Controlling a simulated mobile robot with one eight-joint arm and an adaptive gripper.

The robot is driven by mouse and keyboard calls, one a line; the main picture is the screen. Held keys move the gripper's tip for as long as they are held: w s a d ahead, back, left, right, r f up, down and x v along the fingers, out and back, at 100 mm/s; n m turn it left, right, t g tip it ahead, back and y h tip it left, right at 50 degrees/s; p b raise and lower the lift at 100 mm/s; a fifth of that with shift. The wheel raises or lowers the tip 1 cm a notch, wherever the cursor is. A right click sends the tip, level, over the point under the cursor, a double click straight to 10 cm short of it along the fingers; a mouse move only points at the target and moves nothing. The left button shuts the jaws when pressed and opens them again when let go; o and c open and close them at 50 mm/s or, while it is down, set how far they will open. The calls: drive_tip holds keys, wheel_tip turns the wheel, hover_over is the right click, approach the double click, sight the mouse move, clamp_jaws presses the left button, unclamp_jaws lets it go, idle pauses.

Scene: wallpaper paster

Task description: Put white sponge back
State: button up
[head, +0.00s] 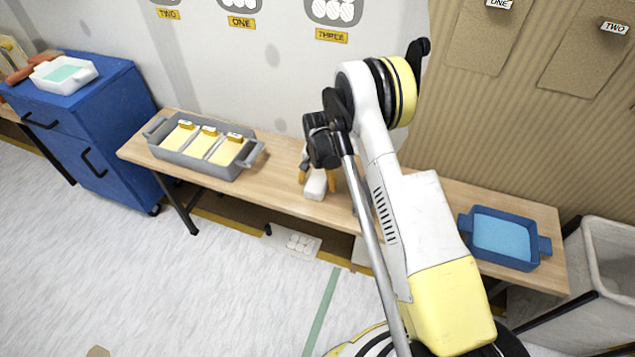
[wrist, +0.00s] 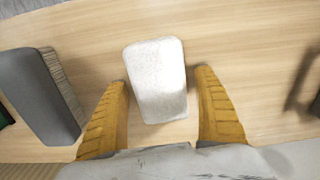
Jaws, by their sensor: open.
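The white sponge (wrist: 156,82) lies on the wooden table between the two yellow fingers of my gripper (wrist: 163,95) in the wrist view. A gap shows on each side, so the fingers are beside it, not pressed on it. In the head view the sponge (head: 315,187) shows just below my gripper (head: 317,176), near the table's middle. My arm stands in front of part of the table and hides what is behind it. My gripper is open.
A grey tray (head: 150,137) with yellow-filled compartments stands left on the table (head: 275,173). A blue tray (head: 500,263) with blue liquid stands right. A grey block (wrist: 38,92) with a bristled side lies left of the sponge. A blue cabinet (head: 115,110) holds a white tray (head: 62,73).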

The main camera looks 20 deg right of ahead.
drive_tip(key=r+p, duration=0.1)
drive_tip(key=r, duration=0.2)
drive_tip(key=r+p, duration=0.2)
drive_tip(key=r, duration=0.2)
drive_tip(key=r+p, duration=0.2)
drive_tip(key=r, duration=0.1)
drive_tip(key=shift+d+r, duration=0.3)
drive_tip(key=shift+r, duration=0.1)
wheel_tip(320, 180, up, 14)
drive_tip(key=n+t, duration=0.1)
hover_over(319, 179)
drive_tip(key=s, duration=0.3)
drive_tip(key=s+r+n+t, duration=0.2)
drive_tip(key=s+r, duration=0.5)
drive_tip(key=r, duration=0.5)
drive_tip(key=s+r+n+t, duration=0.1)
drive_tip(key=s+r+t, duration=0.1)
drive_tip(key=s, duration=0.8)
drive_tip(key=s+r+n+t, duration=0.2)
drive_tip(key=s+r, duration=0.2)
drive_tip(key=s, duration=0.6)
drive_tip(key=shift+s+a+n, duration=0.15)
drive_tip(key=shift+a+n, duration=0.15)
drive_tip(key=shift+a, duration=0.1)
